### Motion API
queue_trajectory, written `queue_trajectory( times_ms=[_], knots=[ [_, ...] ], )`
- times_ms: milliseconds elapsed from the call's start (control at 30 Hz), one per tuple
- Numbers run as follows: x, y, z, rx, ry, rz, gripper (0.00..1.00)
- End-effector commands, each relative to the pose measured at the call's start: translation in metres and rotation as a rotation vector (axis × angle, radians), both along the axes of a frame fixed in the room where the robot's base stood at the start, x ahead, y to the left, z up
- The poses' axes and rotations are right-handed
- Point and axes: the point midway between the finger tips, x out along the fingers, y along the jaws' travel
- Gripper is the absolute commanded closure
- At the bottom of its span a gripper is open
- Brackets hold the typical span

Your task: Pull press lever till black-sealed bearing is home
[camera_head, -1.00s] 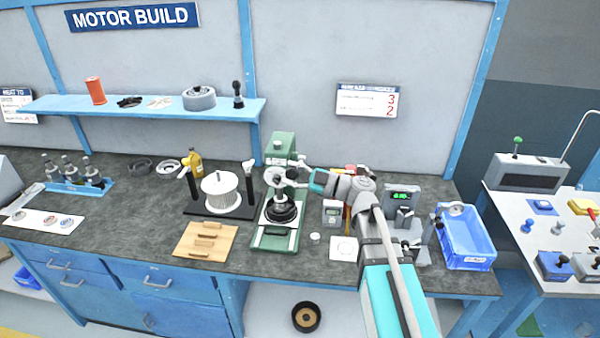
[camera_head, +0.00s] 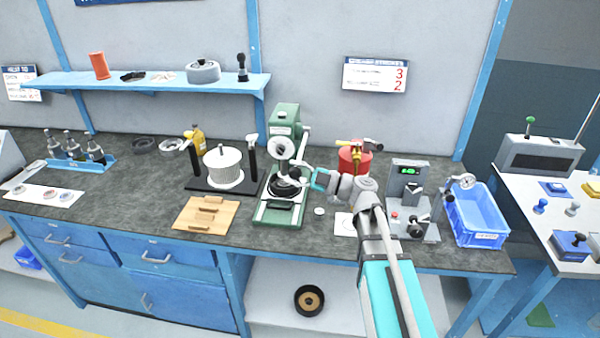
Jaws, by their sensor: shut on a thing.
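The green arbor press (camera_head: 286,118) stands on the bench, with a round light-coloured hub on its front. A black round part (camera_head: 285,187) sits under the ram, above the press base. My gripper (camera_head: 314,178) is at the right side of the press, low beside the black part, and is shut on the press lever's end (camera_head: 303,171). The lever is small here and partly hidden by the fingers. I cannot make out the black-sealed bearing or how deep it sits.
A red can (camera_head: 354,162) stands behind my arm. A gauge stand (camera_head: 408,190) and a blue bin (camera_head: 477,215) are to the right. A wound stator (camera_head: 223,165) on a black stand and a wooden block (camera_head: 207,214) are to the left. A wall shelf (camera_head: 150,84) is above.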

Motion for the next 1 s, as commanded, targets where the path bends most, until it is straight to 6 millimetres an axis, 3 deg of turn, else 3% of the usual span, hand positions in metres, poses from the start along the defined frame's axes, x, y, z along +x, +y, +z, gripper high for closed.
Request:
queue_trajectory(
  times_ms=[400,433,600,1000],
  knots=[
    [0.0002,-0.0046,-0.0023,-0.004,0.001,-0.007,1.0],
    [0.0002,-0.0048,-0.0023,-0.005,0.002,-0.008,0.44],
    [0.0005,-0.0052,-0.0021,-0.004,0.002,-0.008,0.13],
    [0.0006,-0.0062,-0.0019,-0.002,0.001,-0.009,0.13]
  ],
)
